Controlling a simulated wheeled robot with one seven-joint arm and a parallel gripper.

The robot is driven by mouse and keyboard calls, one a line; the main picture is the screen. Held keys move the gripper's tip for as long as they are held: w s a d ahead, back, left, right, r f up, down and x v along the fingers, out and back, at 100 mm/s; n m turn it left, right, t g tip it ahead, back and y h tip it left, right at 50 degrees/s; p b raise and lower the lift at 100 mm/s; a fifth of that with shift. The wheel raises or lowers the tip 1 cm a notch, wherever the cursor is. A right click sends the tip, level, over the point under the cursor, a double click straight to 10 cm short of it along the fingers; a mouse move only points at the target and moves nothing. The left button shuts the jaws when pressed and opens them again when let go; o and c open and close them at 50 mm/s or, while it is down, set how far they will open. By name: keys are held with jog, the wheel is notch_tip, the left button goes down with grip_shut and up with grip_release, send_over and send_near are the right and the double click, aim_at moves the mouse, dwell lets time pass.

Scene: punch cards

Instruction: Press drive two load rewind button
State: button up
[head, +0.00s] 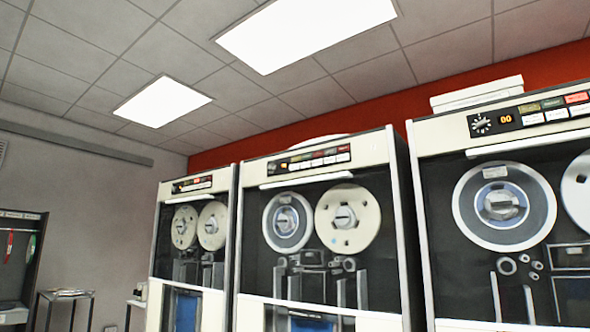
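Three tall tape drives stand in a row: a left drive (231,230), a middle drive (396,210) and a right drive (428,265). Each has two reels behind its front and a control strip along the top. The middle drive's control strip (306,158) has small coloured lamps above a row of white buttons. The right drive's control strip (530,112) shows an orange "00" display, coloured labels and white buttons, and runs out of the picture. The labels are too small to read, so I cannot tell which drive is number two or which button is load rewind. My gripper is not in view.
A dark rack (35,250) with red and green items hangs at the far left, beside a small table (68,294) with papers. White flat boxes (477,92) lie on top of the right drive. The floor is out of view.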

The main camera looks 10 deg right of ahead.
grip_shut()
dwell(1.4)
